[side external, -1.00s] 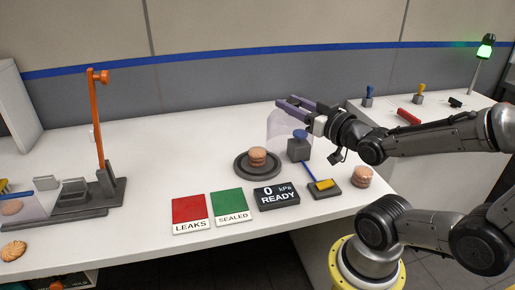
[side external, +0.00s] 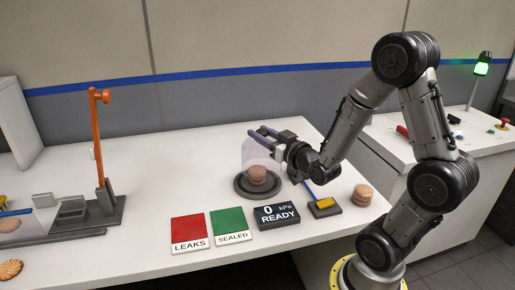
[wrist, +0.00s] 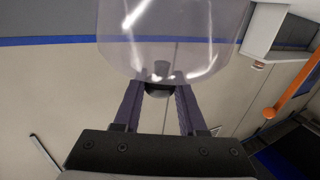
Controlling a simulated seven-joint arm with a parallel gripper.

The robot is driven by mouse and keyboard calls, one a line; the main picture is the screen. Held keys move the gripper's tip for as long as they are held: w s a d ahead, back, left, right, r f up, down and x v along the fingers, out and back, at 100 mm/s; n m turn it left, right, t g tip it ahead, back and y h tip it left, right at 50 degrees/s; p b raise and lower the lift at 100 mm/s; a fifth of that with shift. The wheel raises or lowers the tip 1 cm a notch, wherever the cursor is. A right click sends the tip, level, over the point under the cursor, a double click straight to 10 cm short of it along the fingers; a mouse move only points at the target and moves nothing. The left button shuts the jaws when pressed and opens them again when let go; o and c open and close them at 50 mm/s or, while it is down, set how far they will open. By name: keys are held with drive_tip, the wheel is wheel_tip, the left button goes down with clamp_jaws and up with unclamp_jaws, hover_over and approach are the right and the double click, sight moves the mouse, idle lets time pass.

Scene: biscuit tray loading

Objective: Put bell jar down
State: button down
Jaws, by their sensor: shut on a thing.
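The clear bell jar (side external: 254,149) is in my gripper (side external: 266,133); in the side view it is at the round dark plate (side external: 242,187), overlapping the stack of pink-brown biscuits (side external: 258,174). I cannot tell whether its rim touches the plate. In the wrist view the jar (wrist: 175,35) fills the top middle, and my gripper's fingers (wrist: 158,95) are shut on its dark knob (wrist: 158,90). The wrist view does not show the plate or biscuits.
In front of the plate lie a red LEAKS card (side external: 189,229), a green SEALED card (side external: 229,221) and a READY display (side external: 277,216). A blue-levered yellow switch (side external: 324,204) and another biscuit stack (side external: 363,194) are to the right. An orange post (side external: 98,135) stands left.

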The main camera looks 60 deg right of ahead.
drive_tip(key=shift+w+d+f, duration=0.2)
drive_tip(key=shift+w+f, duration=0.25)
drive_tip(key=shift+f, duration=0.15)
drive_tip(key=shift+w+d+f, duration=0.2)
drive_tip(key=shift+w+f, duration=0.25)
drive_tip(key=shift+f, duration=1.6)
drive_tip(key=shift+f, duration=0.15)
drive_tip(key=shift+c, duration=2.3)
unclamp_jaws()
